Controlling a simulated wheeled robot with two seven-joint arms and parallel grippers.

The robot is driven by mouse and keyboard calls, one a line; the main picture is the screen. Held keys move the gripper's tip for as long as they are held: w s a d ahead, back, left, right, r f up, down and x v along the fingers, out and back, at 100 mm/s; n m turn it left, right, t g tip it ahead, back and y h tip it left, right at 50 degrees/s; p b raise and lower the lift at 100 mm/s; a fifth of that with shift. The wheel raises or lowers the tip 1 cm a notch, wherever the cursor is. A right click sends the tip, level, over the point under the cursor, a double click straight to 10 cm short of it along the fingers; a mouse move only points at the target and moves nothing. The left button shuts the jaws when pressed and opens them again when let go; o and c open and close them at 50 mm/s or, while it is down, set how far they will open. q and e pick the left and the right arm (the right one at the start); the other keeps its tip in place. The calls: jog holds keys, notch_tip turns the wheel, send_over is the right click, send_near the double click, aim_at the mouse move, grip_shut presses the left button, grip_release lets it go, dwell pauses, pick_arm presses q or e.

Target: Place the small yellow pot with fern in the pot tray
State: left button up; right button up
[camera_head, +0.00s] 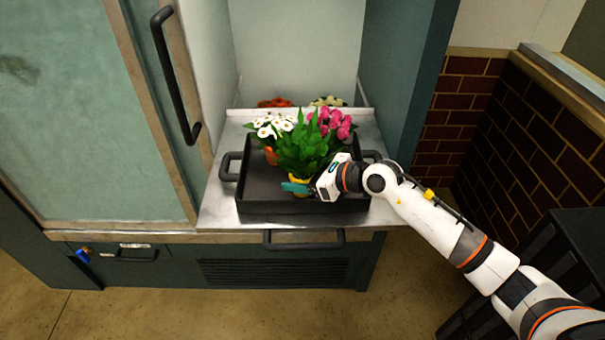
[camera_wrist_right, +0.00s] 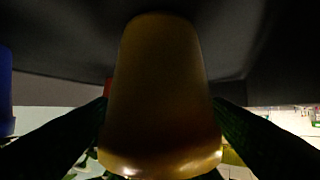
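The small yellow pot (camera_head: 299,179) with its bushy green fern (camera_head: 305,148) is inside the outline of the black pot tray (camera_head: 262,206), toward its front. My right gripper (camera_head: 298,188) comes in from the right at the pot, with a teal finger showing in front of it. In the right wrist view the yellow pot (camera_wrist_right: 162,95) fills the middle, with a dark finger against each side, so the gripper is shut on it. I cannot tell whether the pot's base touches the tray floor. My left gripper is not in view.
White flowers (camera_head: 273,126) and pink flowers (camera_head: 330,124) stand behind the fern, with an orange pot (camera_head: 271,156) beside it. Red flowers (camera_head: 275,103) and cream flowers (camera_head: 327,101) are farther back. Cabinet walls flank the metal counter (camera_head: 222,207).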

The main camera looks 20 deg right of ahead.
jog(key=shift+o, duration=0.2)
jog(key=shift+r, duration=0.2)
jog(key=b+v, duration=0.1)
jog(key=v, duration=1)
jog(key=shift+d, duration=0.1)
jog(key=shift+s+d+r, duration=0.2)
jog(key=shift+s, duration=0.1)
